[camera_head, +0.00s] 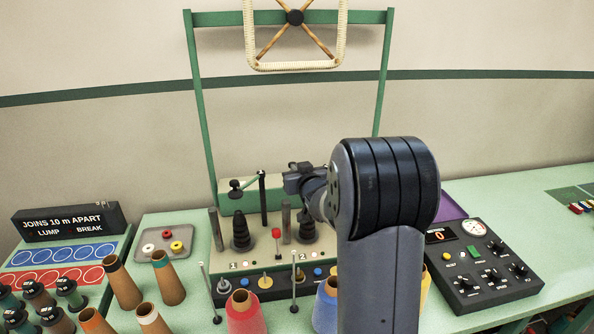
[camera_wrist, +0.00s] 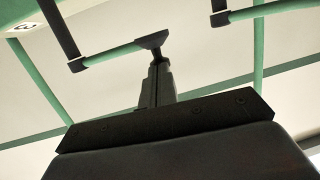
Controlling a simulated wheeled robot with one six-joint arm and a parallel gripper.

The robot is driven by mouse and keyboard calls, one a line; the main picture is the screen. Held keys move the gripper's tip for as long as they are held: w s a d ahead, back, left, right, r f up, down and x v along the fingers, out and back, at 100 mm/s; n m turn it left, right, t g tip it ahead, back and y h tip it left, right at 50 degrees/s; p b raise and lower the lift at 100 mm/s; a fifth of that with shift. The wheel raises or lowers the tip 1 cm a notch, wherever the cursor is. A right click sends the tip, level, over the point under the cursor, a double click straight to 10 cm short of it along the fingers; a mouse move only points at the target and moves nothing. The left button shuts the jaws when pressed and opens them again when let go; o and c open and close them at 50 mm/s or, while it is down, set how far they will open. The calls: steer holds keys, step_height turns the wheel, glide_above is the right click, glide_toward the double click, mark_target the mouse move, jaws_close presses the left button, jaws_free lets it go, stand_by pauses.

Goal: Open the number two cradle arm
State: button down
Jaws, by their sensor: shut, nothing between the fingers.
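My gripper (camera_head: 293,183) is shut and empty, above the number two cone peg (camera_head: 307,229) in the head view. The number two cradle arm is mostly hidden there behind my gripper and wrist. In the wrist view, a green cradle arm (camera_wrist: 110,53) runs from a dark post (camera_wrist: 60,30) to a dark flared end (camera_wrist: 152,40). The tips of my gripper (camera_wrist: 158,63) are right at this end; I cannot tell whether they touch.
The number one cradle arm (camera_head: 249,182) stands left, over its peg (camera_head: 240,232). A red-topped lever (camera_head: 277,238) stands between the pegs. Yarn cones (camera_head: 246,312) crowd the front. A control box (camera_head: 478,262) is at right. Another green arm (camera_wrist: 265,10) shows in the wrist view.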

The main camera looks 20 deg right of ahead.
mark_target(290, 164)
steer(key=w, duration=0.1)
steer(key=w+b, duration=0.1)
steer(key=w, duration=0.2)
steer(key=shift+a, duration=0.3)
steer(key=shift+w, duration=0.35)
